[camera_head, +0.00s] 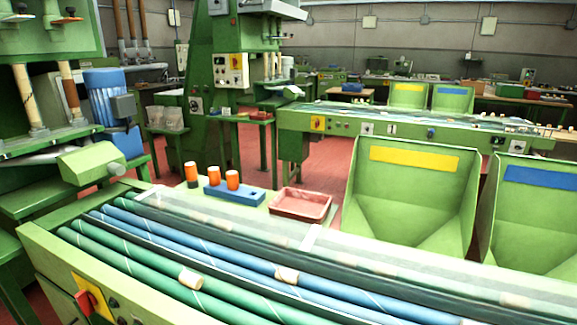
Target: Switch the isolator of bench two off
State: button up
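A red rotary isolator handle (86,303) on a yellow plate is on the front panel of the near green roller bench (50,262), at the bottom left. Its handle looks tilted, but I cannot tell its switch position. A second isolator (317,123), small and red on yellow, is on the left end of the far green bench (350,118). Its position is too small to tell. I see no readable bench number, so I cannot tell which is bench two. My gripper is not in view.
Corks (190,278) lie on the near bench's green and blue rollers. Behind them are a blue block (240,196) with orange-topped cylinders, a red tray (300,205) and a green bin (412,196) with a yellow label. Red floor (330,165) shows between the benches.

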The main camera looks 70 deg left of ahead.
aim_at(85, 301)
jog(key=z, duration=1.05)
jog(key=k, duration=1.6)
jog(key=u, duration=2.95)
